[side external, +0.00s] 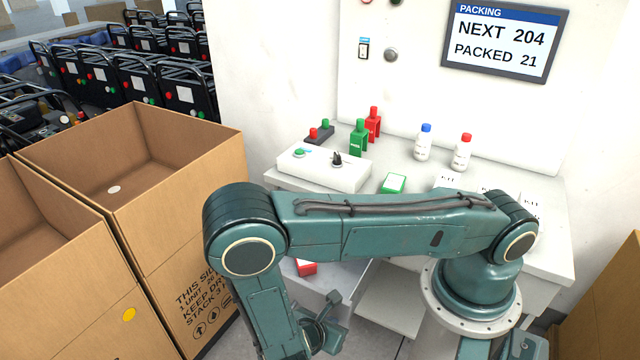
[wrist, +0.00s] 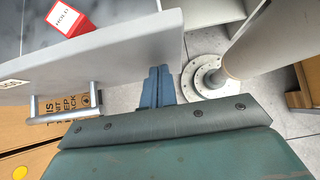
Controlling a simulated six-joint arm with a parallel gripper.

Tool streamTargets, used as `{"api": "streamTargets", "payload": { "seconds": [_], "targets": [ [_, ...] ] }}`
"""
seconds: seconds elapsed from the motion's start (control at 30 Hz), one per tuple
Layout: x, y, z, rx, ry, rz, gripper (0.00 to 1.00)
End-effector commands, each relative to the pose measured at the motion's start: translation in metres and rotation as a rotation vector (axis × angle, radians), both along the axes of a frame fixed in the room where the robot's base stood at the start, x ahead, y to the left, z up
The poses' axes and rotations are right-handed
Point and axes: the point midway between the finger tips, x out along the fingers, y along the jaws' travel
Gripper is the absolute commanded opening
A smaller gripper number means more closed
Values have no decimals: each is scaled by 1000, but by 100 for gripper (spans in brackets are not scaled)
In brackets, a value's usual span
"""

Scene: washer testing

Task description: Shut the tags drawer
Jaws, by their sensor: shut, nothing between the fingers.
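An open grey drawer (side external: 342,279) sticks out from under the bench, partly hidden behind my arm in the side view. A red tag box (side external: 307,267) lies in it. In the wrist view the drawer's front panel (wrist: 120,50) crosses the upper left, with a bar handle (wrist: 65,116) and a small label (wrist: 12,83) too small to read. The red box (wrist: 70,17) shows behind the panel. My gripper (wrist: 159,70) is shut and empty, its blue fingertips close beside the panel's right end. I cannot tell whether they touch it. In the side view the fingertips are unclear.
The white bench (side external: 555,225) carries a button box (side external: 330,170), red and green tags, and bottles. Large cardboard boxes (side external: 150,150) stand at the left, close to my lower arm. Another box (side external: 605,310) is at the lower right. Tiled floor (wrist: 295,120) shows below.

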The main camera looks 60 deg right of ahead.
Motion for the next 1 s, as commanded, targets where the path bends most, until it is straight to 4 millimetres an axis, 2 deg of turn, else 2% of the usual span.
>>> {"api": "streamTargets", "payload": {
  "seconds": [0.17,0.37,0.57,1.0],
  "targets": [
    [0,-4,0,-1,1,-1,0],
    [0,-20,0,-3,1,-2,0],
    [-1,-49,0,-4,3,-6,0],
    [-2,-127,0,-2,3,-6,0]
  ]
}}
